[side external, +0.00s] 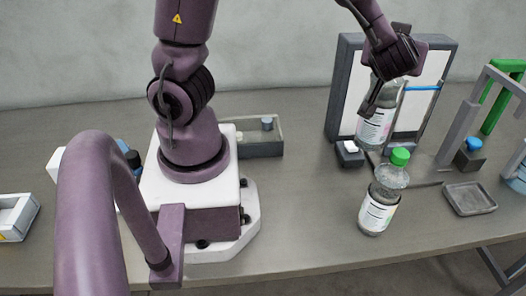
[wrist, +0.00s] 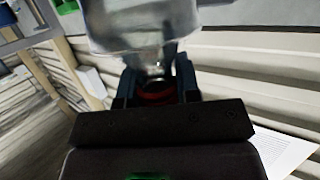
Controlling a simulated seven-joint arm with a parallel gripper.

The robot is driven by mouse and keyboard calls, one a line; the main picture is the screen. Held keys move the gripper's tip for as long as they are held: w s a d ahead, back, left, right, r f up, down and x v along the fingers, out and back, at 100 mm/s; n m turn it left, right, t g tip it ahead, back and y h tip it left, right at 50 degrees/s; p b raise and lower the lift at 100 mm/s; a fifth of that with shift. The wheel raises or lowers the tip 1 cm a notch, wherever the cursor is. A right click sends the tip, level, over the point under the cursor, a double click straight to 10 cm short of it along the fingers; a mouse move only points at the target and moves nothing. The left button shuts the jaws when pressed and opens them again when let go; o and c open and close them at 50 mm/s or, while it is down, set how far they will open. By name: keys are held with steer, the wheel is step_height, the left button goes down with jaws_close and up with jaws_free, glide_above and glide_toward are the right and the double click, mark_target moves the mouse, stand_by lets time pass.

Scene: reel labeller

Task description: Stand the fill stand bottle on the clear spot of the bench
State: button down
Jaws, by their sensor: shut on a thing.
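A clear bottle with a white label (side external: 375,133) is in my gripper (side external: 378,90), upright or nearly so, in front of the framed white panel. In the wrist view my gripper (wrist: 158,92) is shut on this clear bottle (wrist: 140,28), with a red band between the fingers. Whether its base touches anything below is hard to tell. A second clear bottle with a green cap (side external: 379,200) stands upright on the bench (side external: 305,215), nearer the camera. My gripper is behind and above it.
A dark-framed white panel (side external: 423,95) stands behind the held bottle. A small dark block with a white top (side external: 349,153) is left of it. A grey tray (side external: 470,199) and a grey-green frame (side external: 490,100) stand right. Bare bench lies left of the green-capped bottle.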

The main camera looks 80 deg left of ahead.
steer(key=s+d+f+n+g+y, duration=0.1)
steer(key=s+d+f+n+g, duration=0.15)
steer(key=s, duration=0.65)
steer(key=s+d+f+n+g+y, duration=0.1)
steer(key=s+d+f+n+g, duration=0.2)
steer(key=s, duration=0.5)
step_height(320, 180, down, 8)
steer(key=m, duration=0.1)
steer(key=shift+d+r, duration=0.15)
steer(key=shift+d, duration=0.05)
steer(key=shift+s+t, duration=0.1)
steer(key=shift+t, duration=0.15)
steer(key=c, duration=0.8)
jaws_free()
